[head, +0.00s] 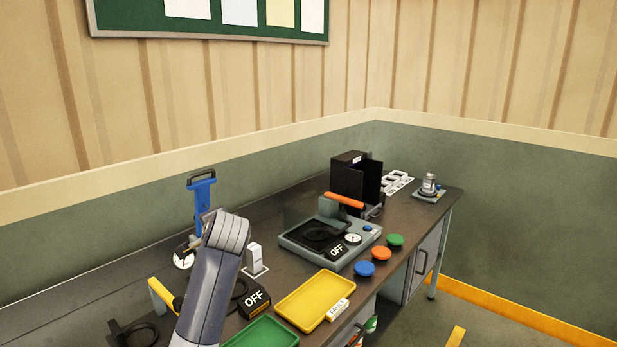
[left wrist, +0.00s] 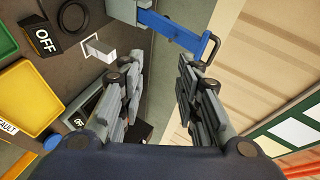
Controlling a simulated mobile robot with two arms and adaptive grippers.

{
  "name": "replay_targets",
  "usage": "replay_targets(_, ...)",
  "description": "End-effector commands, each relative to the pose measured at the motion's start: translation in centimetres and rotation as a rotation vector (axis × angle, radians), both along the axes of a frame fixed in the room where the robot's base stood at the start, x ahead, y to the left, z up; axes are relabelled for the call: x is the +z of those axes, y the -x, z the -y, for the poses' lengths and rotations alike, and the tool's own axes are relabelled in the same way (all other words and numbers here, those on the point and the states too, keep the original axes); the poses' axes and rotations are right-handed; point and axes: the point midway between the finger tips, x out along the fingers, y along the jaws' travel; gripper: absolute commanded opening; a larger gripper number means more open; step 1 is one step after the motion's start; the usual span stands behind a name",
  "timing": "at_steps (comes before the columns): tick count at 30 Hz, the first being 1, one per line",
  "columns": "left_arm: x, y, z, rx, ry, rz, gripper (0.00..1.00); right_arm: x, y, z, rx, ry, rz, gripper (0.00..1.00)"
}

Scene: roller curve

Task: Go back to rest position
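My left arm rises from the bottom of the head view and ends near the blue lever (head: 203,190); its fingers are hidden there behind the wrist. In the left wrist view my left gripper (left wrist: 158,65) is open, with an empty gap between its two fingers. The blue lever with its dark handle loop shows beyond the fingertips in that view (left wrist: 172,28), and I see no clear contact with it. My right gripper is in neither view.
The dark workbench (head: 280,288) runs along the wall. On it are a yellow tray (head: 312,299), a green tray (head: 262,334), a grey device with a gauge (head: 315,238), a black box (head: 350,176) and coloured buttons (head: 381,253).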

Motion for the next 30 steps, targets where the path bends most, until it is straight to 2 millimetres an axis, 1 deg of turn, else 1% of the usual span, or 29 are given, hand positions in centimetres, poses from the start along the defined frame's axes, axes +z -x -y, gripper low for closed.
replay_targets(1,-1.7,0.7,-0.2,0.006,0.024,-0.012,0.31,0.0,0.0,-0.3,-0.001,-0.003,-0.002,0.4)
replay_targets(5,-5.9,2.7,-0.4,0.024,0.099,-0.044,0.31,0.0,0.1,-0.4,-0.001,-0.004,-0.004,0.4)
replay_targets(8,-9.9,5.0,-0.7,0.045,0.172,-0.075,0.31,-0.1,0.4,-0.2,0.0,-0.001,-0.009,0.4)
replay_targets(9,-11.8,6.3,-0.8,0.056,0.208,-0.092,0.31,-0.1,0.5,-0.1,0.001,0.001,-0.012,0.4)
replay_targets(11,-14.9,8.6,-0.9,0.077,0.266,-0.12,0.31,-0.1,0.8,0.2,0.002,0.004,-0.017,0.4)
replay_targets(12,-16.9,10.4,-0.9,0.093,0.308,-0.14,0.31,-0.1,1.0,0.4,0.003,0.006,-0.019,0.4)
replay_targets(14,-19.8,13.3,-1.0,0.12,0.371,-0.17,0.31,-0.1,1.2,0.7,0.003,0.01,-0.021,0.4)
replay_targets(15,-21.5,15.3,-1.0,0.138,0.412,-0.189,0.31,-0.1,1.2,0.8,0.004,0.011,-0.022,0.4)
replay_targets(17,-23.9,18.4,-0.9,0.166,0.47,-0.222,0.31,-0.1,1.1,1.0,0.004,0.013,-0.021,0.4)
replay_targets(18,-25.4,20.5,-0.9,0.186,0.508,-0.243,0.31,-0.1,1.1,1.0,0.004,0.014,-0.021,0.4)
replay_targets(20,-27.3,23.8,-0.7,0.218,0.564,-0.277,0.31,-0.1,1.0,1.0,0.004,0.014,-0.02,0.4)
replay_targets(21,-28.4,26.1,-0.6,0.239,0.599,-0.299,0.31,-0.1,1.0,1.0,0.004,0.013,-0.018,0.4)
replay_targets(23,-29.8,29.5,-0.4,0.273,0.65,-0.334,0.31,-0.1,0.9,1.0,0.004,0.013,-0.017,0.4)
replay_targets(24,-30.5,31.6,-0.3,0.294,0.682,-0.354,0.31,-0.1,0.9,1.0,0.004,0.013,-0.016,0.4)
replay_targets(27,-31.6,36.1,0.1,0.339,0.745,-0.401,0.31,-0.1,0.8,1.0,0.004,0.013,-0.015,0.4)
replay_targets(30,-32.1,39.5,0.5,0.377,0.792,-0.437,0.31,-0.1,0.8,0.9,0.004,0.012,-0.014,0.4)
